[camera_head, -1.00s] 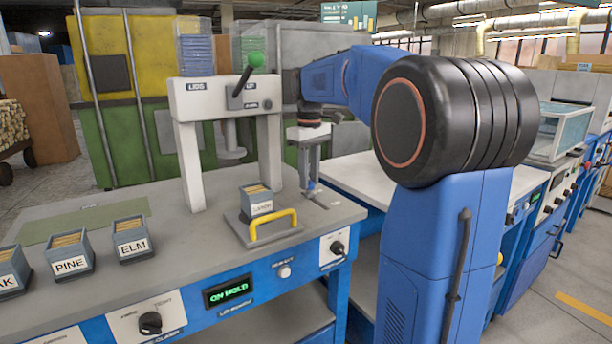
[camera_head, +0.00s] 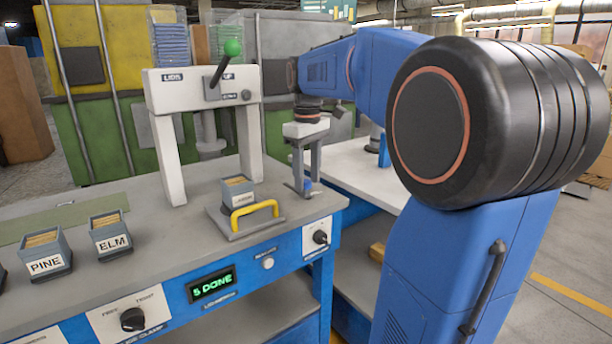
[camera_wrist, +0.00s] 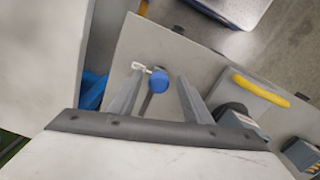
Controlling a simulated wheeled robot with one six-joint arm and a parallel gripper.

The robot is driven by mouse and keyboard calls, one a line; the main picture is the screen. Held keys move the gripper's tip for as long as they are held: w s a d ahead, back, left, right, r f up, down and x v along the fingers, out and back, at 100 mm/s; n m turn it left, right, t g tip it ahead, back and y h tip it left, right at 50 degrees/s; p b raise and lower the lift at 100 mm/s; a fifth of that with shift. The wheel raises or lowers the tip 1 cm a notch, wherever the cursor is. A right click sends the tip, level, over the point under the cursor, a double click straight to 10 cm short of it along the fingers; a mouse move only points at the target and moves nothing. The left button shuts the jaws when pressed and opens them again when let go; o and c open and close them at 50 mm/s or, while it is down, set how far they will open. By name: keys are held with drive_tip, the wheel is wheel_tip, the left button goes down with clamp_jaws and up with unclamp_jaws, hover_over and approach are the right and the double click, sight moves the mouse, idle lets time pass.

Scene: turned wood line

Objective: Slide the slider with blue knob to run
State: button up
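The slider's blue knob (camera_wrist: 158,80) stands on a dark slot in the grey bench top, between my two fingers in the wrist view. In the head view the blue knob (camera_head: 308,186) is near the bench's right end, low between the fingertips. My gripper (camera_head: 304,182) points down over it; in the wrist view my gripper (camera_wrist: 158,92) has its fingers apart, with a gap on both sides of the knob. A small white mark (camera_wrist: 138,66) lies by the slot; I cannot read any run label.
A white press (camera_head: 167,140) with a green-knobbed lever stands left of my gripper. A tray with a yellow handle (camera_head: 255,213) holds a small grey bin (camera_head: 236,192). PINE (camera_head: 46,264) and ELM (camera_head: 111,242) bins stand at left. A display (camera_head: 212,286) reads "5 DONE".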

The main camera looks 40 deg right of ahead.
sight(307, 182)
wheel_tip(307, 182, up, 17)
drive_tip(key=shift+r, duration=0.2)
idle(0.7)
idle(0.4)
drive_tip(key=s+a+f+m+t, duration=0.1)
drive_tip(key=s+a+f, duration=0.4)
drive_tip(key=f, duration=0.6)
drive_tip(key=s+a+f+m+t, duration=0.1)
drive_tip(key=s+a+f+t, duration=0.1)
drive_tip(key=s+a+f, duration=0.3)
drive_tip(key=s+a+f+m+t, duration=0.1)
drive_tip(key=s+a+f, duration=0.4)
drive_tip(key=s+f, duration=0.6)
wheel_tip(307, 182, down, 7)
drive_tip(key=shift+s+a+t, duration=0.15)
drive_tip(key=shift+s+t, duration=0.2)
drive_tip(key=shift+t, duration=0.05)
drive_tip(key=shift+c, duration=0.5)
